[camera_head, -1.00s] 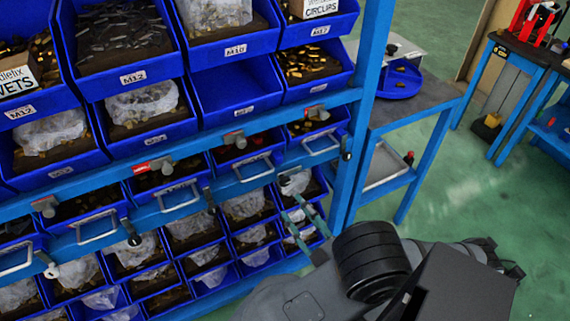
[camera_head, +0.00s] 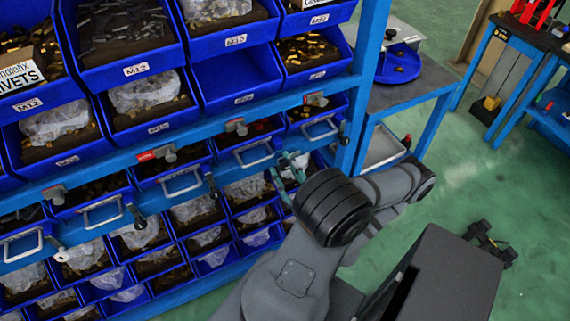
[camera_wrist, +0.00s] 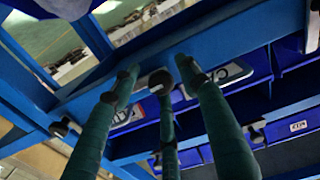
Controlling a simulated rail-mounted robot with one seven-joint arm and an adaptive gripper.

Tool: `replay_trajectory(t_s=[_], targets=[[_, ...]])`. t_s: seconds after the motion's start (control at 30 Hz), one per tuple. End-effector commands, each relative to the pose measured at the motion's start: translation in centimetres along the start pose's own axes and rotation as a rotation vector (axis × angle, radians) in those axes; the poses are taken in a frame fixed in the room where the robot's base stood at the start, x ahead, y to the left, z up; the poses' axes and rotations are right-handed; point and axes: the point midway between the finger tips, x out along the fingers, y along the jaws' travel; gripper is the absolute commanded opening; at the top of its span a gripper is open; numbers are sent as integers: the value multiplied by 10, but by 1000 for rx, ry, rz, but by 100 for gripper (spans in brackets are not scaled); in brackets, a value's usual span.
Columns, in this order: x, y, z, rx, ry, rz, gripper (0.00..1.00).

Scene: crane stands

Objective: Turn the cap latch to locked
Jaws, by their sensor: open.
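Grey latch pieces with red marks sit along the upper blue rail, one of them at the right (camera_head: 316,99). Small knob-like latches hang along the lower rail, such as a black one (camera_head: 211,185) and a whitish one (camera_head: 60,252). I cannot tell which is the cap latch. My gripper (camera_head: 287,172), with green fingers, is open at the lower rail's right part, below a drawer handle. In the wrist view, a grey round knob (camera_wrist: 160,80) shows between the fingertips of my gripper (camera_wrist: 158,78). Whether the fingers touch it is unclear.
Blue bins with small parts fill the rack above and below the rails. Metal drawer handles (camera_head: 181,182) stick out between the knobs. A blue post (camera_head: 368,60) stands right of my gripper, with a workbench (camera_head: 415,92) beyond it.

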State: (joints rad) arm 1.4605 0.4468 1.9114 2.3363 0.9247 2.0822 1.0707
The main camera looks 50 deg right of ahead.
Motion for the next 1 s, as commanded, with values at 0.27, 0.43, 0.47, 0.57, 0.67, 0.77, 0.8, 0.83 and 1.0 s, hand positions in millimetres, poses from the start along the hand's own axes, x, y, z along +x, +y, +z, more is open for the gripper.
replay_trajectory(t_s=[0.27, 0.43, 0.47, 0.57, 0.67, 0.77, 0.8, 0.83, 1.0], targets=[[7, 0, 0, 0, 1, 1, 44], [7, 0, 0, 0, 1, 1, 44], [7, 0, 0, 0, 1, 1, 42], [7, 0, 0, 0, 1, 0, 36], [7, 0, 0, 0, 1, 0, 30], [7, 0, 0, 0, 1, 0, 24], [7, 0, 0, 0, 1, 0, 22], [7, 0, 0, -1, 1, 0, 20], [7, 0, 0, -1, 0, 0, 10]])
